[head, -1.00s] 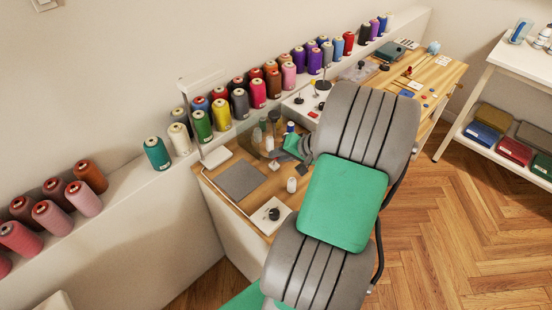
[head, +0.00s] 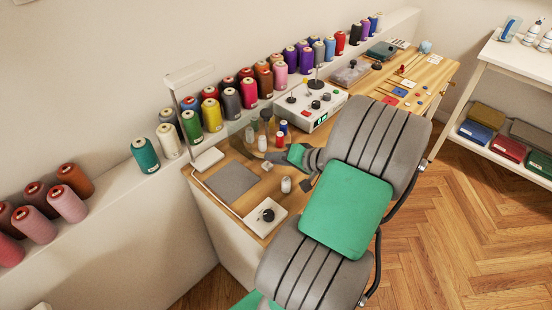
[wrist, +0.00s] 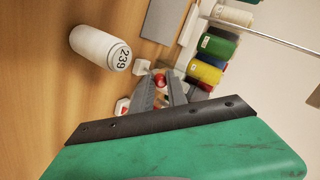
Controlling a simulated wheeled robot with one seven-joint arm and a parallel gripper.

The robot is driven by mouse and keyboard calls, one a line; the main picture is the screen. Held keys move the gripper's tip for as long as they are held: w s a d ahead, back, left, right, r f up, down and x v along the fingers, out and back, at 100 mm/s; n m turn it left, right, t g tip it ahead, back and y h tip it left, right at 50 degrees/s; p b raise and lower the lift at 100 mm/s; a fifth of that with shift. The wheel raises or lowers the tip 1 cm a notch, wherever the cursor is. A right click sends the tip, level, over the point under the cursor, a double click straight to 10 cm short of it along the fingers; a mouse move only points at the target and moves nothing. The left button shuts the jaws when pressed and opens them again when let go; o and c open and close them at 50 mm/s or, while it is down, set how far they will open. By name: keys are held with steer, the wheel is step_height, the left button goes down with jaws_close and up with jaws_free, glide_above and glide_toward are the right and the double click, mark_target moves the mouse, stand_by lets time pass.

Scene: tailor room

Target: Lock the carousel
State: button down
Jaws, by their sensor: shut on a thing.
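My gripper (head: 272,155) is low over the wooden worktop, reaching left from my grey and green arm. In the wrist view its two grey fingers (wrist: 160,92) close around a small red piece (wrist: 161,79), which looks like a red knob. Part of it is hidden by the fingers. A group of small upright spools or bottles (head: 249,134) stands just behind the gripper beside a clear curved panel. I cannot tell for certain which part is the carousel or its lock. A small white block (head: 267,166) is beside the fingertips, also in the wrist view (wrist: 140,67).
Thread cones line the ledge behind.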

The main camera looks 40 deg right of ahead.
steer(key=c, duration=1.6)
jaws_free()
steer(key=v, duration=0.8)
steer(key=w+a+n+g, duration=0.3)
steer(key=w+a+g, duration=0.1)
steer(key=a, duration=0.5)
steer(key=s+a+r+n+g+h+p, duration=0.1)
steer(key=s+a+r+n, duration=0.1)
steer(key=a, duration=0.4)
steer(key=s+a+r+n+g+h+p, duration=0.1)
steer(key=a+r+n+g, duration=0.1)
steer(key=a, duration=0.4)
steer(key=s+a+r+n+g+h, duration=0.1)
steer(key=s+a+r+n, duration=0.1)
steer(key=a, duration=0.4)
steer(key=shift+s+p, duration=0.35)
steer(key=shift+p, duration=0.05)
